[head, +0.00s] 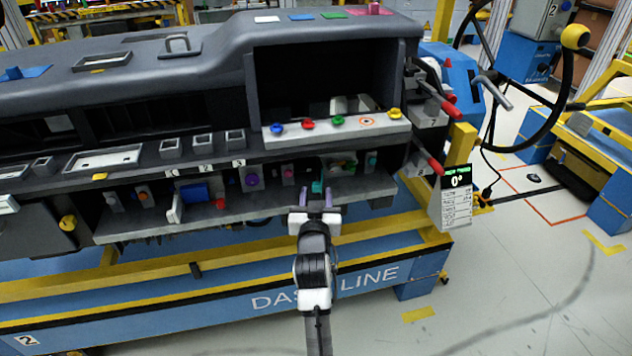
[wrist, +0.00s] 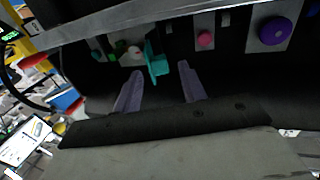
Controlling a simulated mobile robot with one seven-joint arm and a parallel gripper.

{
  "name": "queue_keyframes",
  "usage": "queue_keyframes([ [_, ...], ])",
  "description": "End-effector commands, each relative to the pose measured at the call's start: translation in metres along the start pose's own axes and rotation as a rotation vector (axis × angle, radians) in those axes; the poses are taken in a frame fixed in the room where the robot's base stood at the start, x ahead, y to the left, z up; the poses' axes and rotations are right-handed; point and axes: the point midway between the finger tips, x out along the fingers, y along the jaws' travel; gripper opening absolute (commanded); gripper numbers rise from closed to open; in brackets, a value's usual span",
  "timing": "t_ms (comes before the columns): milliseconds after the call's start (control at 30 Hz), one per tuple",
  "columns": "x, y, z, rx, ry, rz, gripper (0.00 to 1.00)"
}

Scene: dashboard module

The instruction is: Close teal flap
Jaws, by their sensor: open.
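The teal flap (head: 317,187) is a small piece in the lower shelf of the dashboard, right of the purple knob (head: 251,178). In the wrist view the teal flap (wrist: 157,66) stands out from the panel on a hinge-like edge, at an angle. My gripper (head: 316,192) is in front of the lower shelf, its two purple fingers apart and empty. In the wrist view my gripper (wrist: 161,72) has the flap between and just beyond its fingertips. I cannot tell whether a finger touches it.
A pink-red knob (wrist: 205,39) and the purple knob (wrist: 276,31) sit beside the flap. The shelf lip (head: 225,213) runs below. A ledge with coloured buttons (head: 338,124) is above. Red-handled levers (head: 436,165) stick out at the right. The floor at right is partly clear.

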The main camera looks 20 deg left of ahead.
Motion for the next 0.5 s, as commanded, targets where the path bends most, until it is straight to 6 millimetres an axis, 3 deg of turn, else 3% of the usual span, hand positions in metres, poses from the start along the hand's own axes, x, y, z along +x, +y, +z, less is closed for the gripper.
queue_keyframes([
  [200, 0.03, 0.0, -0.001, -0.002, 0.001, -0.001, 0.41],
  [500, 0.039, 0.0, 0.0, 0.0, 0.001, -0.001, 0.41],
])
